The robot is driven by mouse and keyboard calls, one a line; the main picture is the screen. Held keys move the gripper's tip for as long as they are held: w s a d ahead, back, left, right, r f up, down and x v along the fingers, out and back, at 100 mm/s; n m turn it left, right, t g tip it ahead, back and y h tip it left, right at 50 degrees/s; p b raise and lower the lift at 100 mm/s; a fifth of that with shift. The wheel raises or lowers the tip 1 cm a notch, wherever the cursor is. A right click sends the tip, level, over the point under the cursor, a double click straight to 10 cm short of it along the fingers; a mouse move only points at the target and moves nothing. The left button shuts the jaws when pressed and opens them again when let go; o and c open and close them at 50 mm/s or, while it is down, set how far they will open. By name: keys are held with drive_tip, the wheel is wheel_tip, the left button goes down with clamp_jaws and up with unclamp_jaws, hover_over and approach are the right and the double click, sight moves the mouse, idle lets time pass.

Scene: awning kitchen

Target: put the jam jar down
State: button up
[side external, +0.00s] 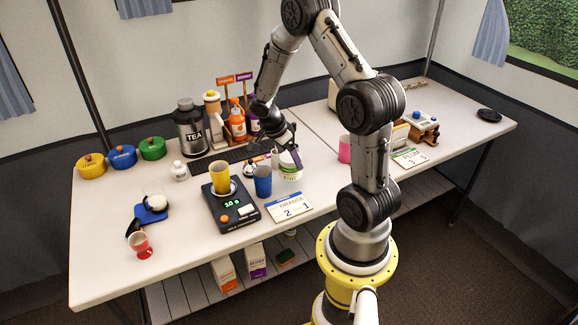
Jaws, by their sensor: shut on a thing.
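The jam jar (290,172), pale with a green-marked label, is at the middle of the white table, right of the blue cup (262,181). My gripper (285,155) comes down from the upper left and is shut on the jar near its top. The fingers and arm hide part of the jar's upper side. The jar looks about upright. I cannot tell whether its base touches the table (331,187) or is slightly above it.
A yellow cup (219,177) stands on the black scale (231,208). An "ORANGE" card (290,207) lies in front of the jar. A pink cup (345,149) is to the right, bottles (237,121) behind. Some table between the card and pink cup is clear.

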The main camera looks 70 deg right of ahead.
drive_tip(key=shift+w+d+f, duration=0.15)
drive_tip(key=shift+f, duration=0.05)
drive_tip(key=shift+w+d+f, duration=0.1)
drive_tip(key=shift+d+f, duration=0.05)
drive_tip(key=shift+f, duration=1.65)
drive_tip(key=o, duration=1.5)
drive_tip(key=shift+f, duration=0.15)
drive_tip(key=shift+c, duration=0.2)
